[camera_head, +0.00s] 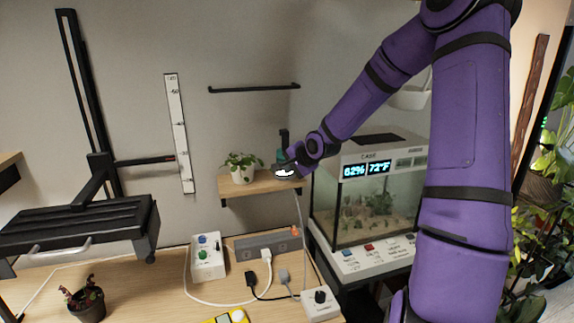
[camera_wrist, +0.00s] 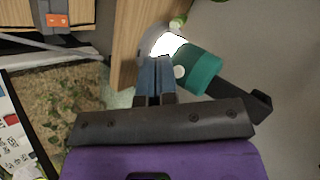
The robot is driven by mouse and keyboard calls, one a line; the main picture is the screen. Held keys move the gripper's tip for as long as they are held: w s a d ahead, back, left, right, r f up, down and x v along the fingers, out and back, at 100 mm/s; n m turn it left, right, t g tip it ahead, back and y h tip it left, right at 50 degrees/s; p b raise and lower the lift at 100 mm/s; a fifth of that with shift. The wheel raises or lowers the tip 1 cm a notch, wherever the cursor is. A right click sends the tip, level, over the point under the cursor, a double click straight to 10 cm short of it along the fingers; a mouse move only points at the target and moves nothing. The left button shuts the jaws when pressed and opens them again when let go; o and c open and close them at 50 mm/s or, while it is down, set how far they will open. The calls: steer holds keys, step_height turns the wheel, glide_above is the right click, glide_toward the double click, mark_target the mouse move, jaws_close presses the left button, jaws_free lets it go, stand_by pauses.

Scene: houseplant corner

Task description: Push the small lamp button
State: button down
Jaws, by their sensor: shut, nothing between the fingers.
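The small lamp stands on the wooden shelf (camera_head: 232,190), mostly hidden by my gripper in the head view; its black upper part (camera_head: 283,137) shows above. In the wrist view the lamp has a teal body (camera_wrist: 206,70), a black end and a bright white, glowing part (camera_wrist: 168,44). A small round white button (camera_wrist: 180,72) sits on the teal body. My gripper (camera_wrist: 155,60) is shut and empty, its fingertips just left of the button and close to the glowing part. I cannot tell whether they touch the lamp. It shows in the head view (camera_head: 291,163) at the shelf's right end.
A potted plant (camera_head: 241,166) stands left on the shelf. The glass terrarium (camera_head: 370,200) is right of and below the shelf. A button box (camera_head: 207,258), power strip (camera_head: 268,243) and cables lie on the table below. A black rail (camera_head: 254,88) is above on the wall.

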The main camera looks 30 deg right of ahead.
steer(key=s+a, duration=0.1)
steer(key=s, duration=0.4)
steer(key=shift+s+a, duration=0.3)
steer(key=shift+s, duration=0.1)
stand_by(0.3)
